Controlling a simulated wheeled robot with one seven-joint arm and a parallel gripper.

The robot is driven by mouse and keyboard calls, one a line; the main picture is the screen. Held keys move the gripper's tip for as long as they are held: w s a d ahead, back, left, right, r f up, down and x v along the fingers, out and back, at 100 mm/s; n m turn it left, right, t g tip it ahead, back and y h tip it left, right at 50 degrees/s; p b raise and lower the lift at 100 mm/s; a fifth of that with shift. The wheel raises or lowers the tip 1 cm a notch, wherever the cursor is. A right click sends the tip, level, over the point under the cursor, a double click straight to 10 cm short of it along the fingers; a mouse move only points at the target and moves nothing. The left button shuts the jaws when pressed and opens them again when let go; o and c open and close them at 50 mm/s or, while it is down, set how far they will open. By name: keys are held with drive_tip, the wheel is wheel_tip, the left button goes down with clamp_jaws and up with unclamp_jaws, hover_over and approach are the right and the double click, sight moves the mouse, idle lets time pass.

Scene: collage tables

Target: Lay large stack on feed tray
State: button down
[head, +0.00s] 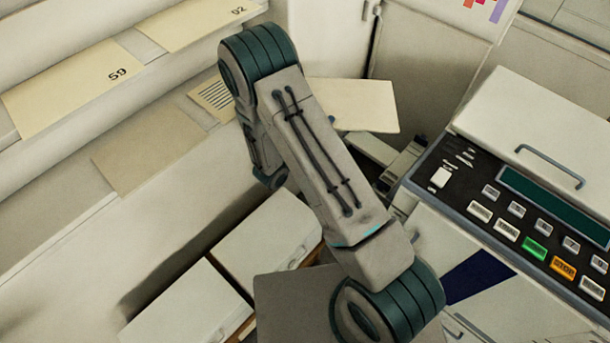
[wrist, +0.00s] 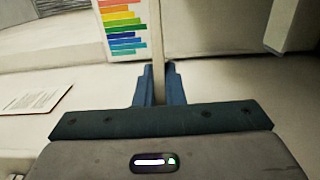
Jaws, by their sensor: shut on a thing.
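My gripper (wrist: 157,72) shows in the wrist view with its two blue fingers shut on a thin, pale stack (wrist: 157,35), seen edge-on and standing up between them. In the head view a cream stack (head: 352,104) juts out to the right from behind my arm; it looks like the held one, but the grip itself is hidden by my arm. I cannot tell its size against others. I cannot clearly make out the feed tray; a grey slotted part (head: 403,160) beside the machine, below the stack, is partly hidden.
A machine with a dark control panel (head: 465,205) and buttons stands at right. Cream sheets marked 59 (head: 60,85) and 02 (head: 200,22) lie on the left shelf. A printed sheet (head: 212,98) lies behind my arm. A coloured bar chart (wrist: 124,30) hangs behind the stack.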

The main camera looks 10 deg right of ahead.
drive_tip(key=shift+w+a+f+b, duration=0.15)
drive_tip(key=shift+w+a+b, duration=0.05)
drive_tip(key=shift+w+b, duration=0.1)
wheel_tip(320, 180, down, 26)
drive_tip(key=s+d+m+g+h+b, duration=0.3)
drive_tip(key=m+g+b, duration=0.65)
drive_tip(key=b, duration=4.05)
drive_tip(key=w+d+n+g+p, duration=0.2)
drive_tip(key=w+d, duration=1.1)
drive_tip(key=d, duration=0.1)
drive_tip(key=shift+h, duration=0.4)
drive_tip(key=shift+d+f+b, duration=0.15)
drive_tip(key=shift+f+b, duration=0.75)
drive_tip(key=shift+f, duration=0.55)
drive_tip(key=shift+d+f+b, duration=0.1)
drive_tip(key=shift+f+b, duration=0.8)
drive_tip(key=shift+f, duration=0.5)
drive_tip(key=shift+s, duration=0.1)
drive_tip(key=c, duration=1.5)
unclamp_jaws()
